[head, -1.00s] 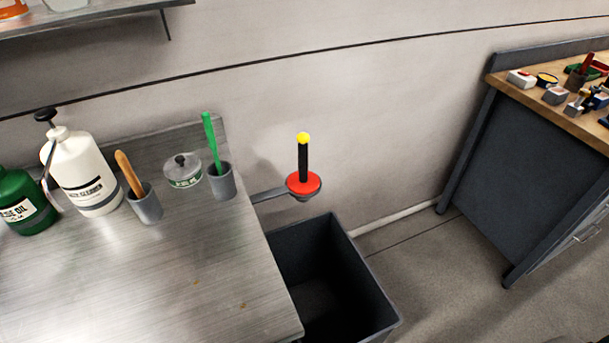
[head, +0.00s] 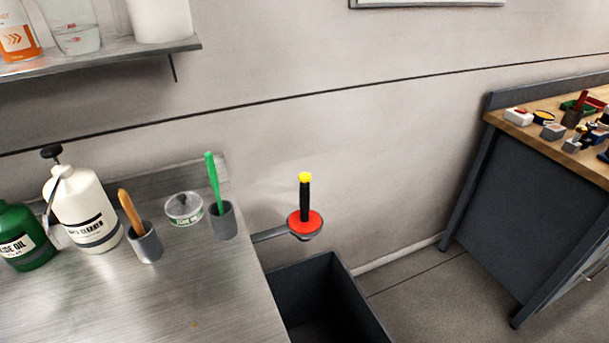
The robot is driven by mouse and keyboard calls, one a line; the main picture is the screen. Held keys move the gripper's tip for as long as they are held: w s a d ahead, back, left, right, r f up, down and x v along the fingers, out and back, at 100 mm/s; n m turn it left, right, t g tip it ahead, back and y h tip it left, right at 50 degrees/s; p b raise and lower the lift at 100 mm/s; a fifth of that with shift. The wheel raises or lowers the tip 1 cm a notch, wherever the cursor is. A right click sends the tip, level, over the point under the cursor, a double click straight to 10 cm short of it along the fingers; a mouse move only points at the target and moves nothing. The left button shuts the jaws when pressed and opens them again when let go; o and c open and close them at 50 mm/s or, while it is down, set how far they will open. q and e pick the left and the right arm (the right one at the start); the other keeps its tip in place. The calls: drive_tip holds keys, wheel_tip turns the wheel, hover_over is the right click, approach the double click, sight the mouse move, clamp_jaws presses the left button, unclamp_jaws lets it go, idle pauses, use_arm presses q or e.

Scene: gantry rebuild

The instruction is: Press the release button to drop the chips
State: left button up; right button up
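A black upright handle (head: 305,203) with a yellow knob (head: 305,177) on top stands on a round red disc (head: 316,222). The disc sits on a grey bracket (head: 268,235) that sticks out from the right side of the metal bench. Nothing in view is labelled as the release button, and I cannot tell whether the yellow knob is it. No chips can be made out. Below the disc is a dark open bin (head: 360,308), its lower part cut off by the picture's edge. Neither of my grippers is in the head view.
The metal bench (head: 190,300) carries a green bottle (head: 22,237), a white pump bottle (head: 85,207), two grey cups (head: 146,245) with handles in them and a lidded jar (head: 184,208). A wooden-topped workbench (head: 545,118) with tools stands right. Floor (head: 440,300) between is clear.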

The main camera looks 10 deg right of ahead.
clamp_jaws()
drive_tip(key=shift+s, duration=0.1)
idle(1.4)
